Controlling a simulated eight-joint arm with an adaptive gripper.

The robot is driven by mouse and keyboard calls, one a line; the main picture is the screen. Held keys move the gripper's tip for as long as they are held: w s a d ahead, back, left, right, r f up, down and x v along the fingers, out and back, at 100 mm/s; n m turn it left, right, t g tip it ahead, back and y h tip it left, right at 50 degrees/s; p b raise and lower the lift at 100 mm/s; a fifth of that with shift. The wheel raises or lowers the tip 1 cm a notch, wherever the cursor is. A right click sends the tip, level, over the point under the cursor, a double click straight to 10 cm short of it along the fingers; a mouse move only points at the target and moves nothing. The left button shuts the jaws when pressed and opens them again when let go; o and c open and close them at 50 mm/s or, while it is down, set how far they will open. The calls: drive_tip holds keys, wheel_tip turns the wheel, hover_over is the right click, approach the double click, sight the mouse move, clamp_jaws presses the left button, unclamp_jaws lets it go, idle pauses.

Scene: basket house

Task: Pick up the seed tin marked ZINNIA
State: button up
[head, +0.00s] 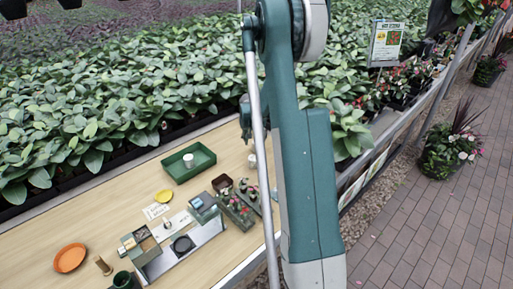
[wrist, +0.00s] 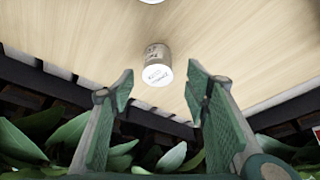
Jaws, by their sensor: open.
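A small pale tin (wrist: 157,66) stands on the wooden table in the wrist view. Its white lid carries printing too small for me to read, so I cannot tell whether it says ZINNIA. My gripper (wrist: 160,72) is open and empty, with its two green fingers spread either side of the tin in the picture and apart from it. Part of another white round thing shows at the top edge. In the head view, a small white tin (head: 252,160) stands on the table beside my arm, and another white tin (head: 188,159) is in a green tray.
The table (head: 110,215) also holds an orange plate (head: 70,258), a yellow dish (head: 165,196), a grey stand (head: 185,248) with boxes, and small potted plants (head: 240,208). Dense leafy plants (head: 100,110) line its far edge. Bare wood surrounds the tin in the wrist view.

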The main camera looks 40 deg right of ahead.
sight(256, 142)
drive_tip(key=shift+s+b+x, duration=0.1)
drive_tip(key=shift+b+x, duration=0.25)
drive_tip(key=shift+x, duration=0.95)
drive_tip(key=shift+s+b+x, duration=0.15)
drive_tip(key=shift+b+x, duration=0.2)
drive_tip(key=shift+x, duration=0.95)
drive_tip(key=shift+c, duration=0.5)
drive_tip(key=c, duration=0.9)
